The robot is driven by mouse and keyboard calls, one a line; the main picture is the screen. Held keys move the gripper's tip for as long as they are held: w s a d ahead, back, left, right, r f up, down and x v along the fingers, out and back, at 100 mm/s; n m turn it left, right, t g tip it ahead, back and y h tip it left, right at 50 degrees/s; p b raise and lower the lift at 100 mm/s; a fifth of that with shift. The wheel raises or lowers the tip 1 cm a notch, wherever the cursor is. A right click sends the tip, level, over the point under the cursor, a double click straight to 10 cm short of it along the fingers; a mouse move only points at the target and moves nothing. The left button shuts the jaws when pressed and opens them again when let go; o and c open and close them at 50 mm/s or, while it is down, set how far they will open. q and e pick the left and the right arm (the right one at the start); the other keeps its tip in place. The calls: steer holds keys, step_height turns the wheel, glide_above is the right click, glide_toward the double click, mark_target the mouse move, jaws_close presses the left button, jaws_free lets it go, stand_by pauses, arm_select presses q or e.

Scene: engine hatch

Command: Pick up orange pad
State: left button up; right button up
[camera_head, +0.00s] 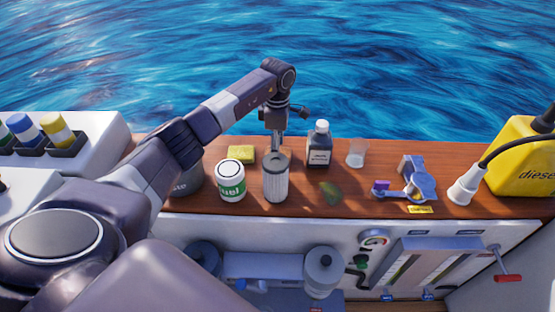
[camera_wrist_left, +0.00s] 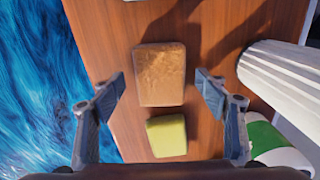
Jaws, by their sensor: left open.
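The orange pad (camera_wrist_left: 160,75) lies flat on the wooden shelf in the left wrist view, orange-brown and roughly rectangular. My left gripper (camera_wrist_left: 160,88) is open, with one finger to each side of the pad and apart from it. A yellow-green pad (camera_wrist_left: 167,136) lies just below the orange pad in that view; it also shows in the head view (camera_head: 240,153). In the head view my left gripper (camera_head: 277,141) points down behind the pleated filter cylinder (camera_head: 275,180), and the orange pad is hidden there. My right gripper is not in view.
On the wooden shelf (camera_head: 450,150) stand a green-and-white fuel filter (camera_head: 230,182), a dark bottle (camera_head: 319,150), a clear cup (camera_head: 356,153), a blue tool (camera_head: 420,180) and a yellow diesel can (camera_head: 525,155). The pleated cylinder is close to the gripper's right in the wrist view.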

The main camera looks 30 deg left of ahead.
arm_select(q)
steer(key=shift+c, duration=0.5)
steer(key=c, duration=1.1)
steer(key=shift+r, duration=0.1)
step_height(320, 180, up, 20)
steer(key=p, duration=1.3)
steer(key=shift+p, duration=0.3)
